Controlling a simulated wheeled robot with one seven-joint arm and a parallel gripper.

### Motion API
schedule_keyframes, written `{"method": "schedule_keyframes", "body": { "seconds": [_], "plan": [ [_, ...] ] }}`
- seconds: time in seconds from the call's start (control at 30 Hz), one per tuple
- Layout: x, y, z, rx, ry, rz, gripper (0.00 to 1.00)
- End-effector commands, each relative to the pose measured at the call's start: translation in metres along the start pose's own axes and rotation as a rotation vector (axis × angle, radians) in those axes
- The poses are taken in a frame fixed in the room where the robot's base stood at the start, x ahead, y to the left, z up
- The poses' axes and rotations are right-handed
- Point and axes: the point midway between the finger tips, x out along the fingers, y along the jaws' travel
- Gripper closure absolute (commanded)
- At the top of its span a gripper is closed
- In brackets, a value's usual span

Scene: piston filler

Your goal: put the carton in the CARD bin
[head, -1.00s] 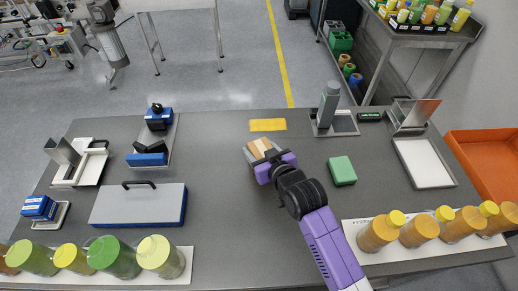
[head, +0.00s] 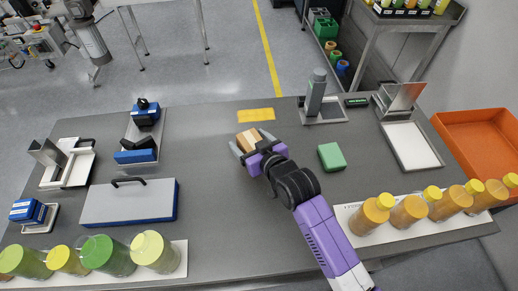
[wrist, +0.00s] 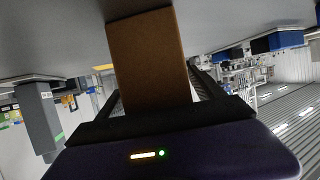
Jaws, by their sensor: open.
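The carton (head: 248,138) is a small brown box on the grey table, near its middle, just in front of a yellow patch. My gripper (head: 251,143) is open, with one finger on each side of the carton. In the wrist view the carton (wrist: 150,60) stands between the fingers as a brown face; I cannot tell whether they touch it. An orange bin (head: 485,140) stands at the right of the table, with no readable label. No CARD label can be read in any view.
A green block (head: 331,156) lies right of my gripper. A grey device (head: 316,95) stands behind it. Orange bottles (head: 408,205) line the front right, and green jars (head: 100,255) the front left. A grey-topped blue case (head: 130,202) lies left.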

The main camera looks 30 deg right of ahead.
Motion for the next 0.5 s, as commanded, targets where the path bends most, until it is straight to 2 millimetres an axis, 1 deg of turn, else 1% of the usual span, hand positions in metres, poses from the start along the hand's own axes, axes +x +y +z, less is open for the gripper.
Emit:
{"method": "schedule_keyframes", "body": {
  "seconds": [0.3, 0.4, 0.5],
  "plan": [
    [-0.062, 0.0, 0.002, -0.001, -0.001, 0.0, 0.22],
    [-0.081, 0.0, 0.002, 0.0, -0.001, 0.0, 0.22],
    [-0.095, 0.0, 0.002, 0.0, -0.001, 0.001, 0.22]
  ]
}}
